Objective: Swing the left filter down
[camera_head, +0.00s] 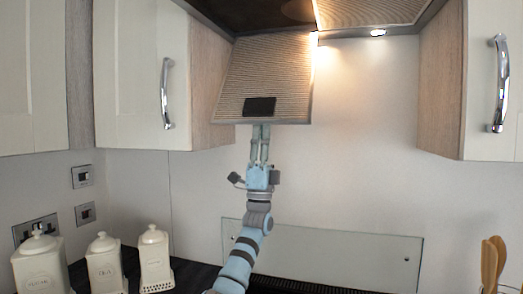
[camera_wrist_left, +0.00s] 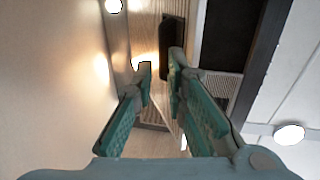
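The left filter (camera_head: 270,75) is a ribbed metal panel in a thin frame, hanging steeply tilted below the hood in the head view. A black handle (camera_head: 259,107) sits near its lower edge; it also shows in the left wrist view (camera_wrist_left: 172,45). My left gripper (camera_head: 260,128) points up at the filter's lower edge, just below the handle. In the left wrist view its two green fingers (camera_wrist_left: 161,62) stand apart, with ribbed surface visible between and beyond them. Whether they touch the filter is unclear. My right gripper is out of view.
The other filter (camera_head: 370,10) lies flat in the hood at the right. Cabinets with metal handles (camera_head: 167,94) (camera_head: 499,84) flank the hood. Cream canisters (camera_head: 104,264) stand at lower left, wooden utensils (camera_head: 489,264) at lower right. A glass splashback (camera_head: 340,255) stands behind my arm.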

